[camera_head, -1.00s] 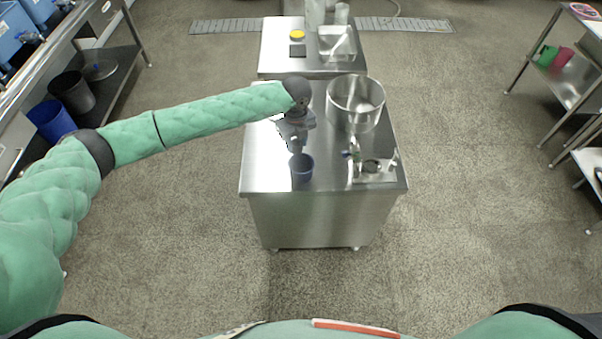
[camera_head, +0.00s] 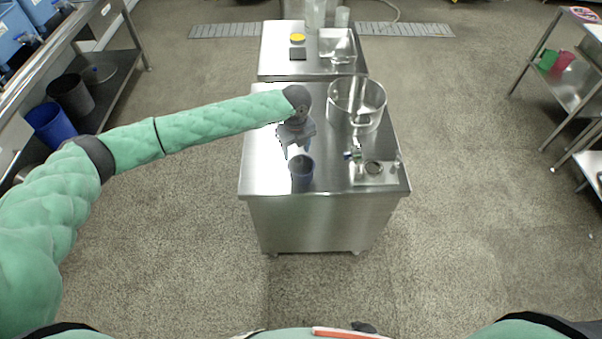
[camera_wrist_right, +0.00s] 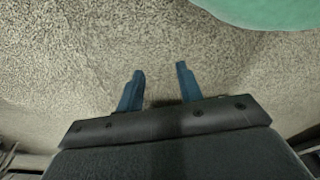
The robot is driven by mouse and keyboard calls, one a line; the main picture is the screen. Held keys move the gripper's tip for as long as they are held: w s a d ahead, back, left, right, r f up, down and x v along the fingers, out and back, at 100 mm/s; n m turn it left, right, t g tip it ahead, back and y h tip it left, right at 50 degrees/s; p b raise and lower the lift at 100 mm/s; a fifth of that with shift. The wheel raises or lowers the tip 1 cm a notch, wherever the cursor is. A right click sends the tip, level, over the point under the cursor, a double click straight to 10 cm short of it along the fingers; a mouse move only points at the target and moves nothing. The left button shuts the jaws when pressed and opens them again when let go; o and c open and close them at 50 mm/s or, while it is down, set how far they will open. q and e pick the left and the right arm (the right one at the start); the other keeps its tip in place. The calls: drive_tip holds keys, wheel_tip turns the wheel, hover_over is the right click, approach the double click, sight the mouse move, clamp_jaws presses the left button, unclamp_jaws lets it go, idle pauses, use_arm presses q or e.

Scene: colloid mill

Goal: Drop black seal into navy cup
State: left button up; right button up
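The navy cup (camera_head: 302,180) stands upright near the front left of the steel table. My left gripper (camera_head: 293,152) points down just behind the cup's rim, close to it. Its fingertips are too small and blurred to show whether they are open or shut, or whether they hold anything. I cannot make out the black seal for certain; it may be hidden at the gripper or in the cup. My right gripper (camera_wrist_right: 159,75) is open and empty, with its two blue fingers apart over bare floor.
A metal fitting with a round opening (camera_head: 374,180) sits right of the cup.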

use_arm(q)
drive_tip(key=shift+o, duration=0.2)
use_arm(e)
drive_tip(key=shift+d, duration=0.1)
use_arm(q)
drive_tip(key=shift+r, duration=0.25)
wheel_tip(320, 180, up, 7)
drive_tip(key=b, duration=0.3)
drive_tip(key=shift+r, duration=0.2)
use_arm(e)
wheel_tip(320, 180, up, 6)
drive_tip(key=w+a, duration=0.2)
drive_tip(key=shift+w+a+f, duration=0.15)
drive_tip(key=shift+w+a, duration=0.05)
drive_tip(key=shift+a, duration=0.05)
use_arm(q)
drive_tip(key=shift+f, duration=0.1)
